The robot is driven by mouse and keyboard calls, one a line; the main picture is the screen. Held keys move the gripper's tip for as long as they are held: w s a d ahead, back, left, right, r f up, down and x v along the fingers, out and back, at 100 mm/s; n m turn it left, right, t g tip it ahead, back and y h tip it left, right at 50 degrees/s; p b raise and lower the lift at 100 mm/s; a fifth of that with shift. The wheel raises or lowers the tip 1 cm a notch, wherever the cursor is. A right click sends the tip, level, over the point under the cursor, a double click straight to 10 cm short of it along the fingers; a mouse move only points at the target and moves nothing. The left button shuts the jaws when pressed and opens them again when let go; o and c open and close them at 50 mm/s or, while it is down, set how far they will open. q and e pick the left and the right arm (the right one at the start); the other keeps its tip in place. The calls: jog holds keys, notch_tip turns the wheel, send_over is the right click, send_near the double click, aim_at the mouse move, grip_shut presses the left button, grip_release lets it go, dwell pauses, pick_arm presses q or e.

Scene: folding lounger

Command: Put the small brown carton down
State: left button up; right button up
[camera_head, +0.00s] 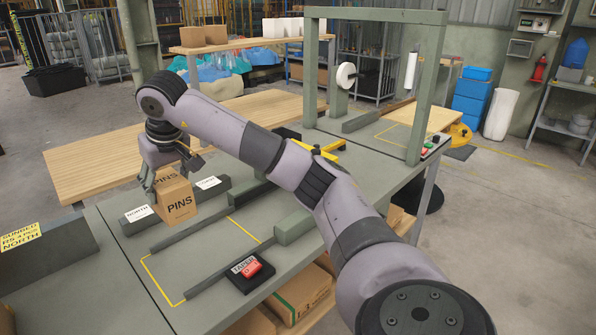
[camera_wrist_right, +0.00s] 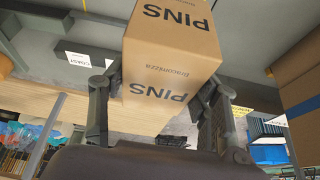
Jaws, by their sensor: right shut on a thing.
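The small brown carton (camera_head: 178,203), printed PINS, is between the fingers of my right gripper (camera_head: 166,178) at the left part of the grey-green bench (camera_head: 215,285). The gripper reaches down from above and is shut on it. In the right wrist view the carton (camera_wrist_right: 170,50) sits between the two fingers (camera_wrist_right: 157,105), its PINS print facing the camera. In the head view its lower edge is close to the bench top; I cannot tell whether it touches. My left gripper is not in view.
Dark rails (camera_head: 205,233) and a yellow outline (camera_head: 158,284) are on the bench in front. A red-buttoned box (camera_head: 250,271) is near the front edge. A green frame (camera_head: 310,75) stands to the right.

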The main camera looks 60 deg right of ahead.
aim_at(186, 218)
jog(key=shift+w+d+r, duration=0.1)
jog(key=shift+d+r, duration=0.15)
jog(key=shift+d, duration=0.05)
notch_tip(186, 218, down, 20)
jog(key=shift+d+f+p, duration=0.1)
jog(key=shift+p, duration=0.4)
jog(key=o, duration=1.5)
jog(key=shift+f, duration=0.1)
jog(key=shift+o, duration=0.2)
jog(key=shift+r, duration=0.25)
jog(key=b+v, duration=0.1)
jog(key=v, duration=1.1)
jog(key=shift+f, duration=0.15)
